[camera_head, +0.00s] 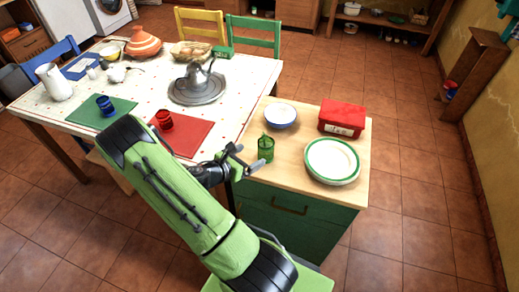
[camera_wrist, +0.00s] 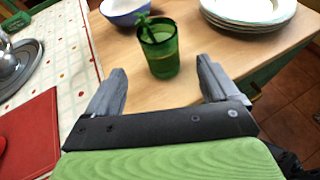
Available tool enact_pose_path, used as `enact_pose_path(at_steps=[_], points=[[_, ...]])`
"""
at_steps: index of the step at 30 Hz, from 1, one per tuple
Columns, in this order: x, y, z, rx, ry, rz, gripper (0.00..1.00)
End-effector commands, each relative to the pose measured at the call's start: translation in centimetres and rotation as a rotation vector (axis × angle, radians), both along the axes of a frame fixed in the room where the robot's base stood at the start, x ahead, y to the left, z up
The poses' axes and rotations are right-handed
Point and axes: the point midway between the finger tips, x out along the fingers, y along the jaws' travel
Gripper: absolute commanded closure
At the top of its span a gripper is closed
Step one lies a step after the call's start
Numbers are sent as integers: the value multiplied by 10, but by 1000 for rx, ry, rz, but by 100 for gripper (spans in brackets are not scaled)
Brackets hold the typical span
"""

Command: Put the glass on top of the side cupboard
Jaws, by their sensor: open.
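A green glass (camera_head: 265,149) stands upright on the wooden top (camera_head: 283,176) of the green side cupboard (camera_head: 290,214), near its left edge. A small green sprig-like shape shows at its rim. My gripper (camera_head: 248,157) is open and empty, just left of the green glass. In the wrist view the green glass (camera_wrist: 159,52) appears between and just ahead of the open fingertips (camera_wrist: 160,68), with gaps on both sides. A red glass (camera_head: 164,119) and a blue glass (camera_head: 105,104) stand on mats on the dining table.
A blue-rimmed bowl (camera_head: 281,117), a red box (camera_head: 342,118) and stacked plates (camera_head: 331,161) share the cupboard top. The dining table (camera_head: 230,94) with a metal jug on a tray (camera_head: 198,86) adjoins at left. Tiled floor is open at right.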

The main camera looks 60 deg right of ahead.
Motion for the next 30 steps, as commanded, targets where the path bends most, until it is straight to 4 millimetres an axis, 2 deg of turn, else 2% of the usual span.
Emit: enact_pose_path(at_steps=[4,11,14,17,20,25,28,30], points=[[5,18,8,0,0,1,12],[5,21,9,1,-8,-5,12],[9,28,18,22,-114,-57,12],[16,49,38,87,-349,-184,12],[24,82,60,195,-618,-340,12],[34,154,109,445,-1015,-604,12],[30,201,145,621,-1183,-739,12],[20,234,170,747,-1269,-820,12]])
